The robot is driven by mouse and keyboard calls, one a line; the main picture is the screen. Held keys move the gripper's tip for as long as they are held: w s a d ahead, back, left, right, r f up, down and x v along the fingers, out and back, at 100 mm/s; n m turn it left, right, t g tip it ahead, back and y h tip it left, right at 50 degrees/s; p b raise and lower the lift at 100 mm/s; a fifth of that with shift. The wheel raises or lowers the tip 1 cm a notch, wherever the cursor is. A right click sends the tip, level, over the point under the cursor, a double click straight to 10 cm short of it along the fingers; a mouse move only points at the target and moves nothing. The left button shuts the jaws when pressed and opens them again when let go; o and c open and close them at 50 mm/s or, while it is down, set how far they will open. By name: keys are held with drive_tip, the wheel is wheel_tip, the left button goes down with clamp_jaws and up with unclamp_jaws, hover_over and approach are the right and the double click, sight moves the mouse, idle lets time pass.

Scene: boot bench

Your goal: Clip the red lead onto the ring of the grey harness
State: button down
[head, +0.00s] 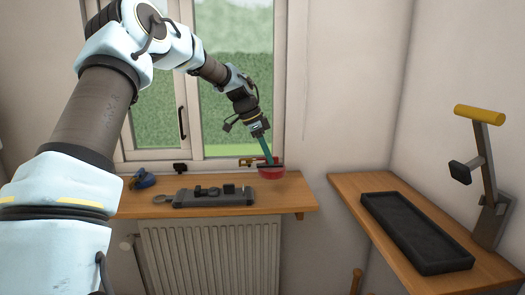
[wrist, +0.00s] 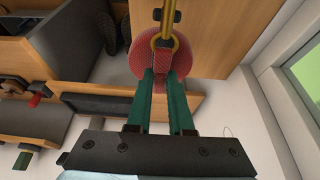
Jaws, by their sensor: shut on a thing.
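The red lead (head: 270,173) is a round red bundle with a brass clip (head: 247,162) at the right end of the window shelf. My gripper (head: 267,158) points down at it. In the wrist view the green fingers of my gripper (wrist: 164,95) are shut on the red strap of the lead (wrist: 145,45), just below the brass clip (wrist: 168,38). I cannot tell whether the lead touches the shelf. The grey harness (head: 225,200) lies flat on the shelf, left of my gripper. A small ring (head: 160,200) shows at its left end.
The wooden shelf (head: 130,208) runs under the window, above a white radiator (head: 210,250). On the right, a bench (head: 350,185) holds a black tray (head: 410,235) and a stand with a yellow handle (head: 480,114).

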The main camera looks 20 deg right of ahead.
drive_tip(key=shift+w, duration=0.15)
drive_tip(key=shift+f+b, duration=0.65)
drive_tip(key=shift+f, duration=0.15)
drive_tip(key=shift+f+b, duration=1.5)
drive_tip(key=shift+f, duration=0.95)
drive_tip(key=shift+a+f+b, duration=0.1)
drive_tip(key=shift+f+b, duration=0.35)
drive_tip(key=shift+f, duration=0.65)
idle(0.6)
drive_tip(key=c, duration=0.7)
unclamp_jaws()
drive_tip(key=shift+c, duration=0.2)
